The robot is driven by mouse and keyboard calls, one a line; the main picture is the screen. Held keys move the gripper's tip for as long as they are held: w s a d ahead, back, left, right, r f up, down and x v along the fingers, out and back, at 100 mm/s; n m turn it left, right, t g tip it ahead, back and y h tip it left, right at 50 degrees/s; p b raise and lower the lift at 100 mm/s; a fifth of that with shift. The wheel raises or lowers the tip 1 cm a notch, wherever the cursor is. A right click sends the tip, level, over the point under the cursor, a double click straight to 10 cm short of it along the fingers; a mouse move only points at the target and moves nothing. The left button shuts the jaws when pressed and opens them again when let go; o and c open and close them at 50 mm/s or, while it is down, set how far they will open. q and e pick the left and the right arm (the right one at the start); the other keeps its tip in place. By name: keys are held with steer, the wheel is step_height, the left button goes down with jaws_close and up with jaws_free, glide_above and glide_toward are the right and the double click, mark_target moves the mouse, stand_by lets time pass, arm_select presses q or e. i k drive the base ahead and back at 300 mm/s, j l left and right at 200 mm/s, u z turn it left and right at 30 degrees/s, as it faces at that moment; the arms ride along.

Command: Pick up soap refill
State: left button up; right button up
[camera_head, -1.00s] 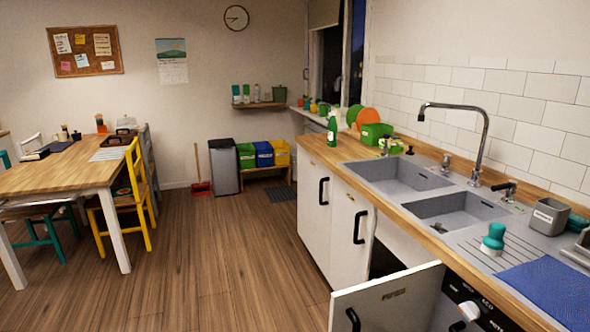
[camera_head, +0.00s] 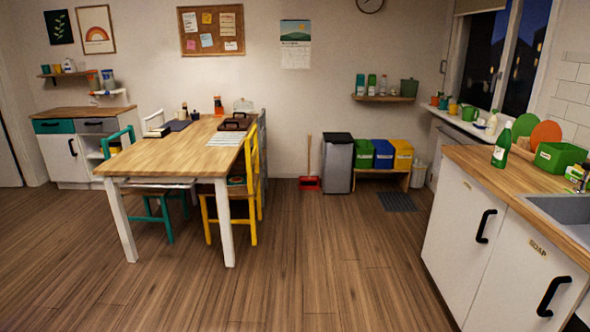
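I cannot pick out a soap refill for certain. A cabinet door labelled SOAP (camera_head: 528,262) is shut at the right, below the counter. A green bottle with a white label (camera_head: 502,148) stands upright on the counter. Several bottles (camera_head: 371,84) stand on the far wall shelf, too small to read. Neither of my grippers is in view.
A wooden table (camera_head: 180,150) with a yellow chair (camera_head: 250,170) stands left of centre. A grey bin (camera_head: 338,165) and colored crates (camera_head: 380,154) stand at the far wall. The counter (camera_head: 480,165) lines the right side. The middle floor (camera_head: 320,250) is clear.

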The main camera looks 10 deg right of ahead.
mark_target(503, 143)
steer(key=i+z, duration=0.2)
steer(key=i, duration=0.35)
steer(key=i+j+z, duration=0.25)
steer(key=i, duration=0.3)
steer(key=i+l+z, duration=0.2)
steer(key=i+z, duration=0.25)
steer(key=i, duration=0.25)
steer(key=i+j+z, duration=0.1)
steer(key=i+z, duration=0.3)
steer(key=i, duration=0.3)
